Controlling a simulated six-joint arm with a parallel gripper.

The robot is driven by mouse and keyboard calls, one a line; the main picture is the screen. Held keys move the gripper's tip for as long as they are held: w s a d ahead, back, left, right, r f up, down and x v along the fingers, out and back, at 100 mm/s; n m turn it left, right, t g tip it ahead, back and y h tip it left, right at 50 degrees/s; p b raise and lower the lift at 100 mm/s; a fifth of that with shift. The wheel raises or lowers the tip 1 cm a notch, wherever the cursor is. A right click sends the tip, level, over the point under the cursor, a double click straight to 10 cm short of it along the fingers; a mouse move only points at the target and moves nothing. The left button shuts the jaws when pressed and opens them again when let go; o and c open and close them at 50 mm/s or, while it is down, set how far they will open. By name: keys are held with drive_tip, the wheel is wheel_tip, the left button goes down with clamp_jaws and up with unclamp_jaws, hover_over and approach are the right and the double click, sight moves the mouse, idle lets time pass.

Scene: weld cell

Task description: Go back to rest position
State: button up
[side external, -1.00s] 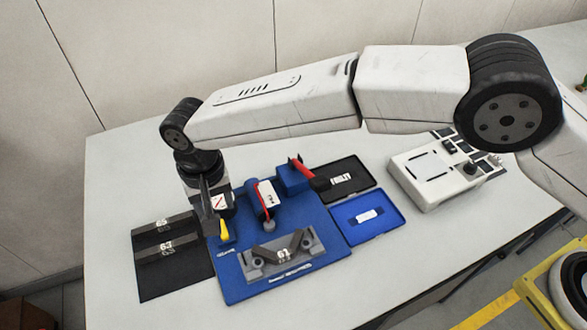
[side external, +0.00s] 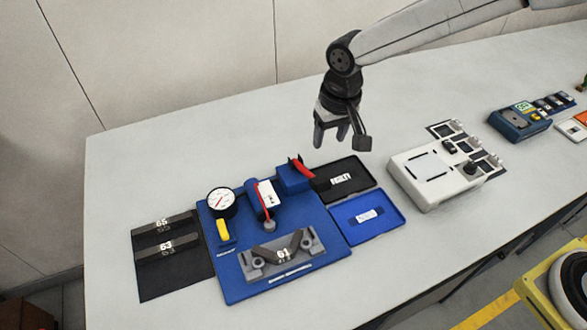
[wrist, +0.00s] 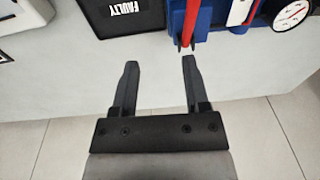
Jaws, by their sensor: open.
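My gripper (side external: 331,140) is raised above the back of the table, behind the black tray and the blue fixture. Its two fingers (wrist: 158,85) are apart in the wrist view with nothing between them. The blue fixture board (side external: 232,285) carries a dial gauge (side external: 221,203), a yellow tab, a clamp with a red handle (side external: 301,168) and a metal part marked 61 (side external: 284,255). The dial also shows at the upper right of the wrist view (wrist: 291,14).
A black mat (side external: 150,285) left of the fixture holds bars marked 65 and 63. A black tray marked FAULTY (side external: 362,190) and a blue tray (side external: 345,226) lie right of the fixture. A white device (side external: 425,190) stands further right. The table's back left is clear.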

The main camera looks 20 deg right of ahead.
drive_tip(key=s+d, duration=0.8)
drive_tip(key=d, duration=0.2)
drive_tip(key=s+d+t, duration=0.1)
drive_tip(key=s+d, duration=0.6)
drive_tip(key=d, duration=0.4)
drive_tip(key=shift+s+f+t+h, duration=0.3)
drive_tip(key=shift+s+f, duration=0.1)
drive_tip(key=shift+f, duration=0.05)
